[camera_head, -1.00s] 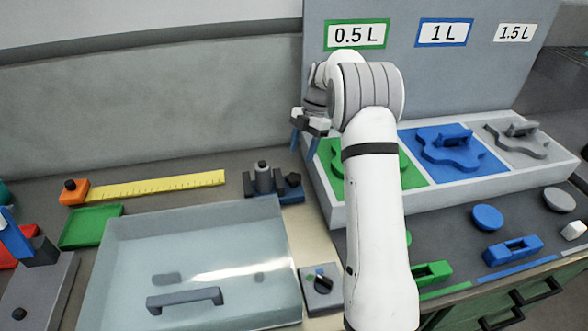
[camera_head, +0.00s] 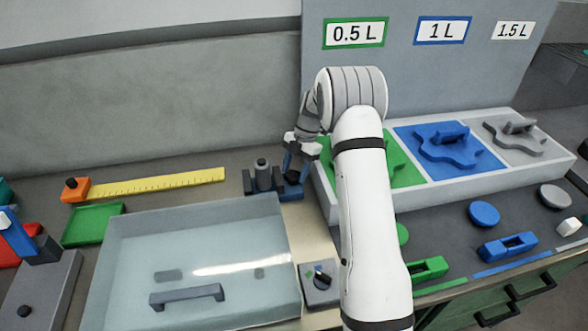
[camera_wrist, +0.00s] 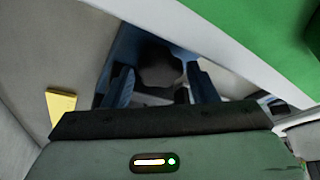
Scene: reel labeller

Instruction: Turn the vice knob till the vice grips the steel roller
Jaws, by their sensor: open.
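The steel roller (camera_head: 263,176) is a grey upright cylinder in the blue vice (camera_head: 290,193), behind the clear-lidded case in the head view. A dark vice jaw stands close on each side of it; I cannot tell whether they touch it. The dark round vice knob (camera_head: 293,177) is at the vice's right end, partly hidden by my gripper (camera_head: 297,166). In the wrist view the knob (camera_wrist: 160,68) shows between the two blue fingers of my gripper (camera_wrist: 161,86). The fingers are open, one on each side of the knob, with no clear contact. The roller cannot be made out there.
The clear-lidded case (camera_head: 130,275) lies in front of the vice. A white tray (camera_head: 425,194) with green, blue and grey sections stands close to the right of my gripper. A yellow ruler (camera_head: 160,184) lies left of the vice. A small dial box (camera_head: 318,294) stands in front.

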